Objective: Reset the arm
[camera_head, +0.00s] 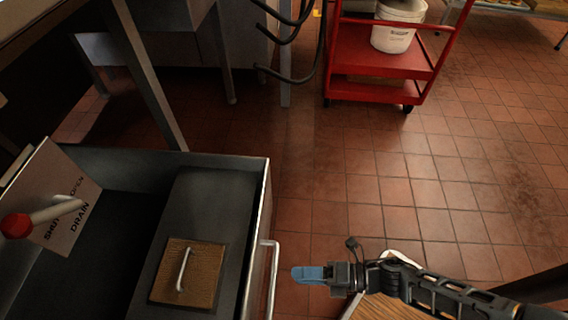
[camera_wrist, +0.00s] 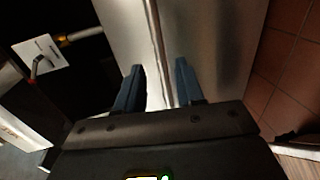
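My gripper (camera_head: 306,274) has blue fingers and is at the lower middle of the head view, just right of a metal bar handle (camera_head: 271,285) on the front of an open steel drawer or bin. In the wrist view my gripper (camera_wrist: 160,66) is open, its two blue fingers apart. The bar handle (camera_wrist: 156,35) runs up the picture between the fingers. The fingertips look a little short of the handle in the head view, and no contact shows.
Inside the open steel unit (camera_head: 265,185) are a wooden panel with a handle (camera_head: 210,272) and a drain sign (camera_head: 62,200) beside a red-knobbed lever (camera_head: 18,225). A red cart (camera_head: 375,92) with a white bucket (camera_head: 393,38) stands at the back. The tiled floor (camera_head: 400,190) between is clear.

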